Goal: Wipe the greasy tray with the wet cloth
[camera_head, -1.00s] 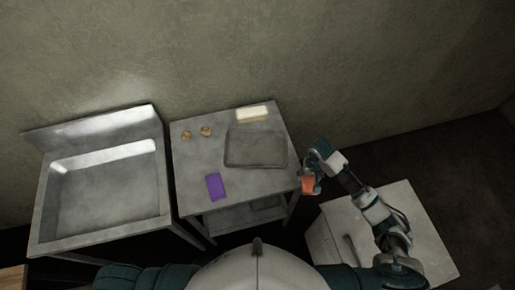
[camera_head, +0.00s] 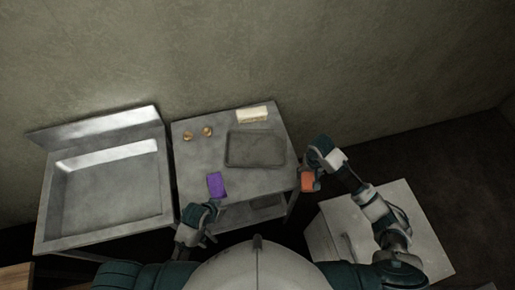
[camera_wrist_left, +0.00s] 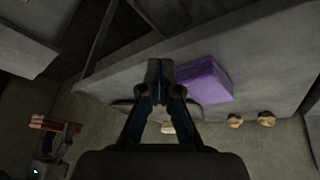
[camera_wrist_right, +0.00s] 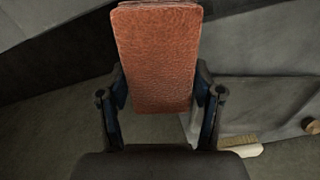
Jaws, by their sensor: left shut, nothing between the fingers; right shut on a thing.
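The grey rectangular tray (camera_head: 255,149) lies flat on the metal table (camera_head: 200,155). A purple folded-looking block (camera_head: 216,185) lies near the table's front left edge; it also shows in the left wrist view (camera_wrist_left: 204,80). My right gripper (camera_head: 309,177) is shut on an orange-brown textured slab (camera_wrist_right: 158,60), held up by the table's right edge; which piece is the wet cloth I cannot tell. My left gripper (camera_head: 212,208) is shut and empty, just in front of the purple block and apart from it. Its closed fingertips show in the left wrist view (camera_wrist_left: 160,78).
Two small brown lumps (camera_head: 198,133) sit at the table's back left. A cream brush-like block (camera_head: 252,115) lies behind the tray. A metal sink (camera_head: 105,190) stands to the left. A pale cabinet (camera_head: 420,235) stands at the right, below my right arm.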

